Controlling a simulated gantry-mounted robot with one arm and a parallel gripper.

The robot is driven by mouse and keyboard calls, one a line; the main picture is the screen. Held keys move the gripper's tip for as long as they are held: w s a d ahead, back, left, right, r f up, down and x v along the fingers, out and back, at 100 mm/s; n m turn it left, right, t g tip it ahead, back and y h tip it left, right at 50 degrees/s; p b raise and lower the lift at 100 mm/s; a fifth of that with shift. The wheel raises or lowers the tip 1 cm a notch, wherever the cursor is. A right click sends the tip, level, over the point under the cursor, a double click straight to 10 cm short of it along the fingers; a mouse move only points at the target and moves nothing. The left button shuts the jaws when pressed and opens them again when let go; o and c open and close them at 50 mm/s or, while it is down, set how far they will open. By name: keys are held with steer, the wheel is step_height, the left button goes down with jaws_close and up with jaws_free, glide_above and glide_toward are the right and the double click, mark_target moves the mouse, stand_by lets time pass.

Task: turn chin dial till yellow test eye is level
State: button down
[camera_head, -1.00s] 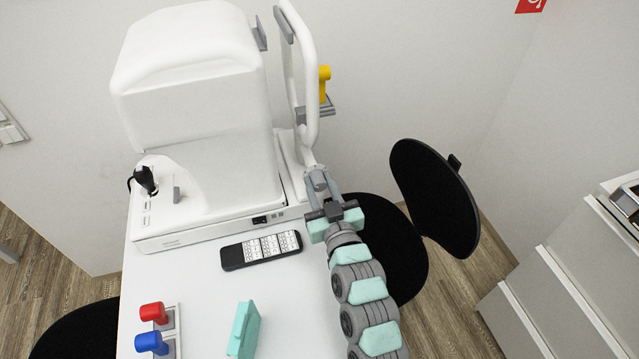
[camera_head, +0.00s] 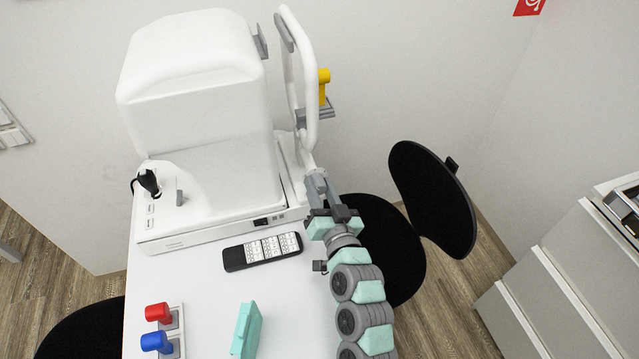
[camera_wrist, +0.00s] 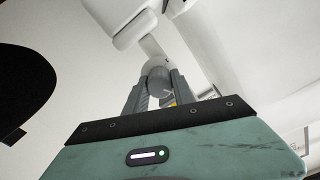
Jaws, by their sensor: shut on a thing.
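The yellow test eye (camera_head: 323,86) sits upright on a grey bracket at the right side of the white head-rest frame (camera_head: 311,100). Whether it is level with any mark I cannot tell. The grey chin dial (camera_head: 317,181) is at the foot of that frame. My gripper (camera_head: 320,192) is shut on the dial, one finger at each side. In the wrist view the round grey dial (camera_wrist: 158,80) shows between my fingertips (camera_wrist: 158,92), and a small speck of yellow shows below it. The fingers hide part of the dial.
The white eye-test machine (camera_head: 195,120) with a black joystick (camera_head: 149,182) stands left of my gripper. A dark remote (camera_head: 262,251), red (camera_head: 158,313) and blue (camera_head: 155,341) pieces and a teal block (camera_head: 246,328) lie on the table. A black chair (camera_head: 432,200) stands right.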

steer(key=m+p, duration=0.2)
steer(key=m, duration=0.3)
steer(key=shift+r, duration=0.1)
steer(key=shift+m+p, duration=0.3)
steer(key=shift+m, duration=0.3)
steer(key=c, duration=1.1)
jaws_free()
steer(key=shift+o, duration=0.2)
steer(key=v, duration=1)
steer(key=shift+s+d+p, duration=0.15)
steer(key=shift+s+p, duration=0.2)
steer(key=shift+p, duration=0.05)
